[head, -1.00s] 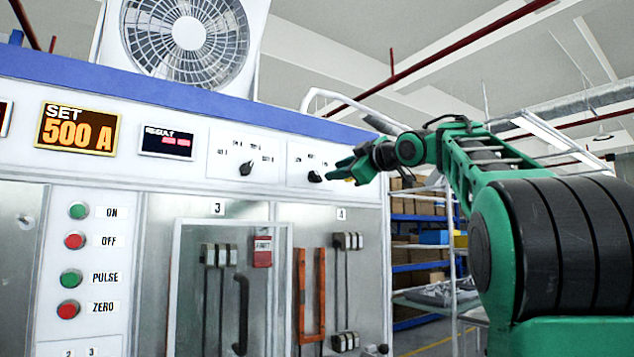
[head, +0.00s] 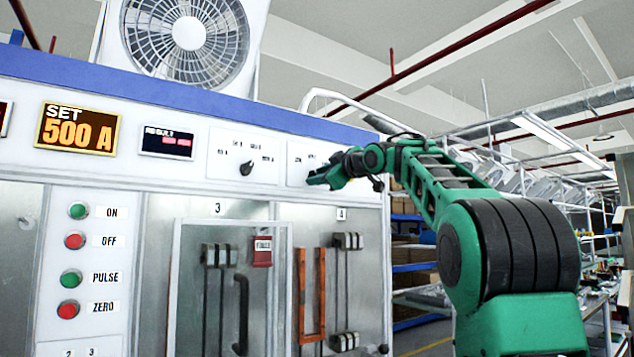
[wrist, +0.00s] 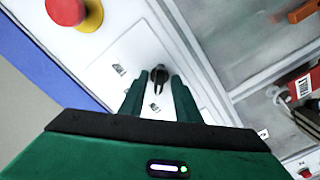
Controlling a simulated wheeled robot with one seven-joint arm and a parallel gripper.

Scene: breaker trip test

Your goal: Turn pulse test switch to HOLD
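Two black rotary switches sit on the white upper panel. The left one (head: 246,168) is in plain sight in the head view. The right one is hidden behind my gripper (head: 314,180) there, but a black knob (wrist: 158,74) shows in the wrist view. My gripper (wrist: 159,84) is open, with one green finger on each side of that knob and small gaps visible. I cannot tell how deep the fingers reach. The labels around the switches are too small to read, so I cannot confirm the pulse test switch or its position.
A red button on a yellow base (wrist: 70,10) is near the knob in the wrist view. The cabinet front has ON, OFF, PULSE and ZERO buttons (head: 73,241). Below the panel are orange bars (head: 312,295) and a black handle (head: 241,312). Shelving (head: 412,255) stands right.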

